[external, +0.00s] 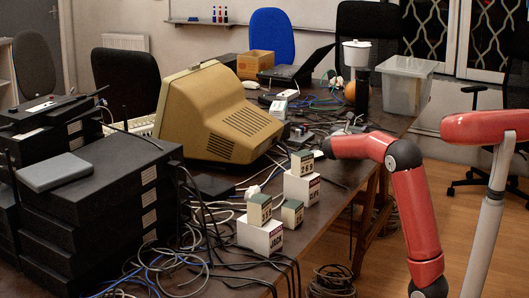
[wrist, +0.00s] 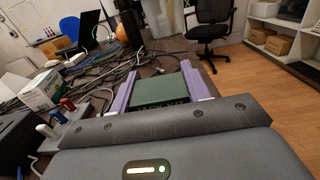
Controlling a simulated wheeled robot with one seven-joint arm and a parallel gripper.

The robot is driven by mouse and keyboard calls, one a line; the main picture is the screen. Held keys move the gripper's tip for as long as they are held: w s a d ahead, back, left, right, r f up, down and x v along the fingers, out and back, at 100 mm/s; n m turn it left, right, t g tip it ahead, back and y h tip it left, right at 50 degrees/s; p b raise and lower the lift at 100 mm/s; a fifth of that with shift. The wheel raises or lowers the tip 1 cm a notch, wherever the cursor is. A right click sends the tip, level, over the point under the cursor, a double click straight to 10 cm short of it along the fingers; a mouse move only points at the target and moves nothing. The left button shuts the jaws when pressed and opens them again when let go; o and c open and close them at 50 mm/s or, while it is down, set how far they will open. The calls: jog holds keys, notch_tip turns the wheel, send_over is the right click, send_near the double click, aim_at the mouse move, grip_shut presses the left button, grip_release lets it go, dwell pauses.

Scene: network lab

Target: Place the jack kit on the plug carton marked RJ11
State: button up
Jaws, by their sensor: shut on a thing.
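My gripper (wrist: 160,82) has its two purple fingers closed on the sides of a dark green-topped block, which I take to be the jack kit (wrist: 160,92). In the external view the gripper cannot be made out by my red arm. Two white cartons with dark red labels stand on the table: a front carton (external: 258,236) and a back carton (external: 298,188). A small green-and-white box (external: 259,210) sits on the front one, and another (external: 301,162) shows at the top of the back one. I cannot read which carton is RJ11.
Another small green-and-white box (external: 292,214) stands beside the front carton. Cables tangle across the table. A beige monitor (external: 215,110) stands behind, and stacked black units (external: 85,190) fill the left. In the wrist view a white-and-green carton (wrist: 40,90) lies left of my gripper.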

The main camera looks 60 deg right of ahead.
jog(key=shift+f, duration=0.15)
jog(key=o, duration=1)
jog(key=shift+o, duration=0.2)
jog(key=shift+r, duration=0.2)
jog(key=a, duration=1.2)
jog(key=shift+b, duration=0.3)
jog(key=shift+s, duration=0.1)
